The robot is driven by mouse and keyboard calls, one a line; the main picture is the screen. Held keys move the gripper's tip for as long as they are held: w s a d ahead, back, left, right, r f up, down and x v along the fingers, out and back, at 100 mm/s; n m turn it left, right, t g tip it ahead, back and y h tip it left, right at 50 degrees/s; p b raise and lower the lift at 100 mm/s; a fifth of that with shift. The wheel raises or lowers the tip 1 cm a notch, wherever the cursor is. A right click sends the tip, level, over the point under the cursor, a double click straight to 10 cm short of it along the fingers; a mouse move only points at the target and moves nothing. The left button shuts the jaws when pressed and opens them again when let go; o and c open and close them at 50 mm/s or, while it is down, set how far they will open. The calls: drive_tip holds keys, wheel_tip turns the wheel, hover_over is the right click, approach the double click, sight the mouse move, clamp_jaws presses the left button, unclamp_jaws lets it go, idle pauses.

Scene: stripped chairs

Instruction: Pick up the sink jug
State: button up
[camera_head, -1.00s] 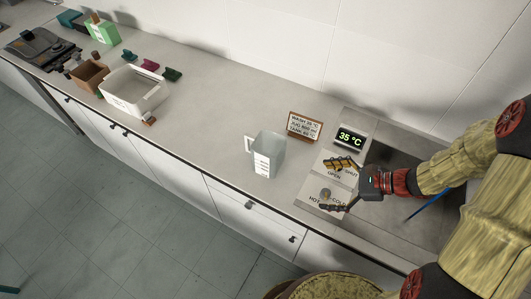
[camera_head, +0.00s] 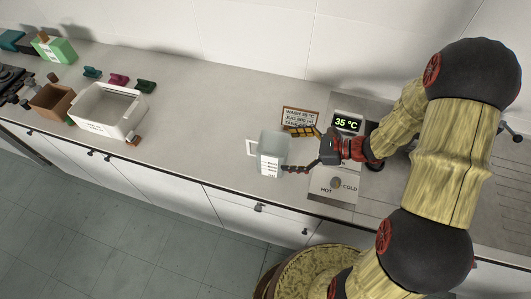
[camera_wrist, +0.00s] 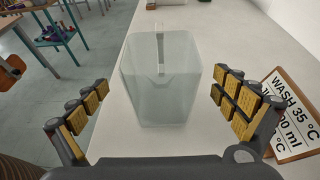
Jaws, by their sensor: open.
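The sink jug (camera_head: 270,152) is a clear, square-sided jug with white markings and a handle. It stands upright on the grey counter. In the head view its handle points left, away from my gripper. My gripper (camera_head: 294,149) is open just to the right of the jug, its fingers spread toward it. In the wrist view the jug (camera_wrist: 160,82) stands ahead, centred between the open fingers of my gripper (camera_wrist: 158,115), with its handle on the far side. I see a gap on each side, and no contact shows.
A brown-framed sign (camera_head: 299,118) stands close behind the jug; it shows at the right in the wrist view (camera_wrist: 291,115). A 35 °C display (camera_head: 347,122) and a hot/cold knob panel (camera_head: 333,186) are to the right. A white tub (camera_head: 111,107) stands left, with clear counter between.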

sight(260, 148)
drive_tip(key=x, duration=0.6)
drive_tip(key=shift+w+a, duration=0.2)
drive_tip(key=shift+a, duration=0.05)
drive_tip(key=shift+c, duration=0.9)
drive_tip(key=c, duration=1.1)
drive_tip(key=shift+c, duration=0.3)
